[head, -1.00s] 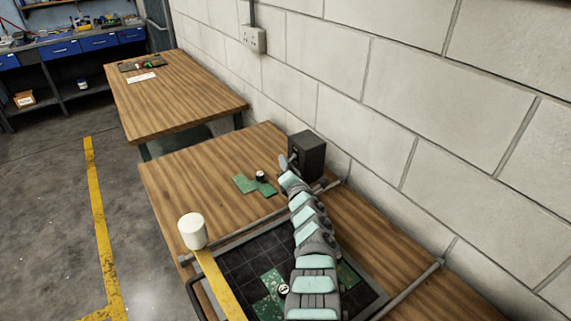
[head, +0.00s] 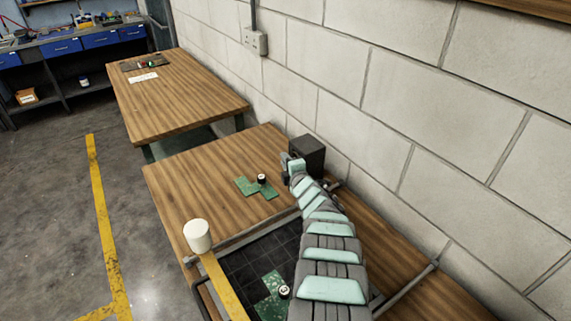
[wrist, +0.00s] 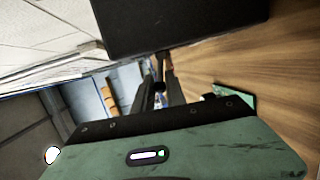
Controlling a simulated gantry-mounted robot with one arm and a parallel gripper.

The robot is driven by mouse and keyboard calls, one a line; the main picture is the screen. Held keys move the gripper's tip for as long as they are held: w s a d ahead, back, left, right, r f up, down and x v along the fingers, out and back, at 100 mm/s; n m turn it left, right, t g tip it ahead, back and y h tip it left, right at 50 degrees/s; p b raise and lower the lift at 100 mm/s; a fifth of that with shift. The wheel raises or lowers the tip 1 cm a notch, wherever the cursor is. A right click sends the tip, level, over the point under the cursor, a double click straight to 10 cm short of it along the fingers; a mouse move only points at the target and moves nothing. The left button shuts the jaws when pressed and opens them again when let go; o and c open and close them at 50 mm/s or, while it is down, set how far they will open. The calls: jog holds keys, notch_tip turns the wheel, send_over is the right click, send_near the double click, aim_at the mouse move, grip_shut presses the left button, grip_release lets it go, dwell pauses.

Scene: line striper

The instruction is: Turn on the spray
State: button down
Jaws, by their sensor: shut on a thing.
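A black box (head: 311,152) stands on the wooden table against the wall. It also fills the top of the wrist view (wrist: 190,22). My gripper (wrist: 161,84) is at the box's face, with its two dark fingers closed around a small dark knob (wrist: 160,70) that seems to belong to the box. How the knob is set is too small and dark to tell. In the head view my arm and wrist hide the fingertips and most of the box's front.
A green board (head: 250,188) with a small black-and-white part (head: 262,179) lies left of my wrist. A white cylinder (head: 197,236) stands above a yellow strip (head: 222,285) beside a dark gridded bed (head: 245,262). The table's far left is clear. The wall is close on the right.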

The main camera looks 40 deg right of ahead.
jog(key=shift+d+r+m+y+b, duration=0.15)
jog(key=shift+r+m+y+b, duration=0.25)
jog(key=shift+m+b, duration=0.55)
jog(key=c, duration=1.4)
grip_release()
jog(key=shift+p+v, duration=3.95)
jog(key=shift+v, duration=1.45)
